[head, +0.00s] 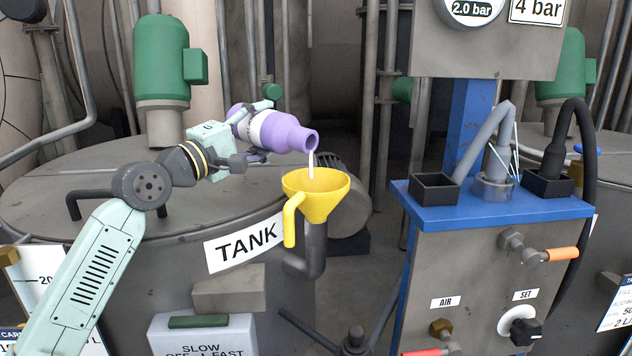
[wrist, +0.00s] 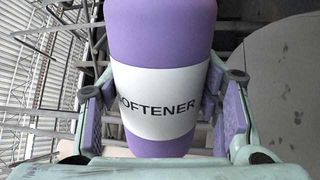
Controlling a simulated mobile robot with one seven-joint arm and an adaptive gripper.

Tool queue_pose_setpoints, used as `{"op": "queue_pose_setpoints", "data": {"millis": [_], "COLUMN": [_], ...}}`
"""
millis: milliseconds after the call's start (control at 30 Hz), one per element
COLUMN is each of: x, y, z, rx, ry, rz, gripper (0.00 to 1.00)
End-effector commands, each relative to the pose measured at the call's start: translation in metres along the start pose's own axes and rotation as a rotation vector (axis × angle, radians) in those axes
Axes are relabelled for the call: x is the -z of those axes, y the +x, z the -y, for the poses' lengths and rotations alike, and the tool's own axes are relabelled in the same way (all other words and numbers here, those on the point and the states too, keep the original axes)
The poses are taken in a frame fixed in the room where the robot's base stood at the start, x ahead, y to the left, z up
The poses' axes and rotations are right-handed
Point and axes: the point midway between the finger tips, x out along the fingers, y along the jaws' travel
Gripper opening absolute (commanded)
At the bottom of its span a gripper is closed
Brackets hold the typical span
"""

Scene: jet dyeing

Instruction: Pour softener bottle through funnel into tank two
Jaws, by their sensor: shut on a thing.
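The purple softener bottle (head: 285,133) is tilted on its side, its mouth pointing right and slightly down. A pale stream (head: 311,163) falls from its mouth into the yellow funnel (head: 317,195). The funnel sits on a dark bent pipe (head: 313,245) at the side of the tank (head: 150,265). The tank's label reads "TANK"; any number on it is hidden behind the funnel and pipe. My gripper (head: 247,128) is shut around the bottle's body. In the wrist view the bottle (wrist: 160,30) shows its white "SOFTENER" label, partly covered, between the fingers of my gripper (wrist: 160,105).
A blue-topped stand (head: 460,208) with dark holders, a grey nozzle and hoses is to the right. A green motor (head: 162,60) stands on the tank behind my arm. A "SLOW OFF FAST" switch box (head: 205,335) is below the tank label.

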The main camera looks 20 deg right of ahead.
Motion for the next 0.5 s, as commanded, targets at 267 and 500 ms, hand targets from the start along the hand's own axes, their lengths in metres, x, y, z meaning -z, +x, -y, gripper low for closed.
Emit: {"op": "queue_pose_setpoints", "data": {"millis": [267, 500], "x": [-0.0007, -0.0017], "y": [0.0001, 0.0002], "z": [-0.0005, -0.0007], "rx": [-0.002, -0.001], "ry": [0.03, 0.055], "rz": [0.005, 0.01], "gripper": [0.2, 0.2]}}
